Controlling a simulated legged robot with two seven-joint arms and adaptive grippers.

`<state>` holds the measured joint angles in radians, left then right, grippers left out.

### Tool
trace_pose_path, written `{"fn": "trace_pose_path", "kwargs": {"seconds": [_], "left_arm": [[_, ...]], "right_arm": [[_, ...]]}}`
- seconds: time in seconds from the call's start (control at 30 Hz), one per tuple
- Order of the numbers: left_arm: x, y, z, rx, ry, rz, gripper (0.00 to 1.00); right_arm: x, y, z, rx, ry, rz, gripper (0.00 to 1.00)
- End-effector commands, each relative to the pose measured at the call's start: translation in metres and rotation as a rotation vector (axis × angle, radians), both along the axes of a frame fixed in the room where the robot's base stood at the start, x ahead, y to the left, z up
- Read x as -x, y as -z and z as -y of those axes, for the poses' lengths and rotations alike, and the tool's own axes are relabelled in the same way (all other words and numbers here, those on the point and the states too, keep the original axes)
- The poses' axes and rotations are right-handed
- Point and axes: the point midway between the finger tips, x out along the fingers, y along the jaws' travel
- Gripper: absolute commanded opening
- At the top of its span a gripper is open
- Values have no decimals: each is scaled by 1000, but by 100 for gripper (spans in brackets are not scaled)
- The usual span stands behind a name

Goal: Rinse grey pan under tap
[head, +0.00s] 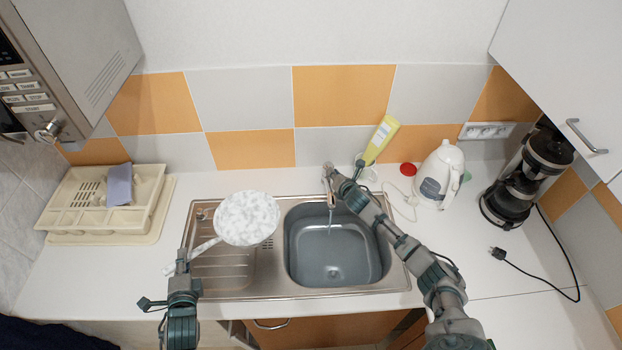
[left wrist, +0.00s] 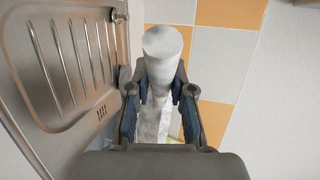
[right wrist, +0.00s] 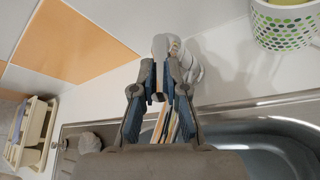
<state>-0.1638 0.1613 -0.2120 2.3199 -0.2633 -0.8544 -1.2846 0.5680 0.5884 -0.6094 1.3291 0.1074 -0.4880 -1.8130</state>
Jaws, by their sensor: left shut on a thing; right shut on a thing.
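The grey pan (head: 247,218), mottled grey and white, is over the drainboard left of the sink bowl, its handle pointing down-left. My left gripper (head: 180,264) is shut on the handle; the pale handle (left wrist: 160,100) shows between its fingers in the left wrist view. The tap (head: 328,172) stands behind the bowl. My right gripper (head: 338,177) is at the tap's top, shut on a part of it; in the right wrist view the fingers (right wrist: 160,85) close on it. A thin stream, seemingly water, falls from the spout into the bowl. The pan is left of this stream.
The sink bowl (head: 335,250) holds no objects. A microwave (head: 75,55) hangs upper left.

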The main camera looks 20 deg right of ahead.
Motion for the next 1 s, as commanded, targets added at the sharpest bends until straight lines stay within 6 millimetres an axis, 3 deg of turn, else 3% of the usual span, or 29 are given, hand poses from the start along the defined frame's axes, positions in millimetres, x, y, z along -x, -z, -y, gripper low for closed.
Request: {"fn": "trace_pose_path", "kwargs": {"seconds": [0.37,0.4,0.5,0.83,1.0], "left_arm": [[0,-3,0,3,0,4,0],[0,-3,-1,3,0,4,0],[0,-3,0,3,0,4,0],[0,-3,0,3,0,4,0],[0,-4,0,2,1,5,0]], "right_arm": [[-7,1,0,1,2,-18,0],[-7,1,0,2,2,-17,15],[-7,0,0,2,2,-16,38],[-6,-2,0,0,0,-14,38],[9,-8,1,1,-1,-13,38]]}}
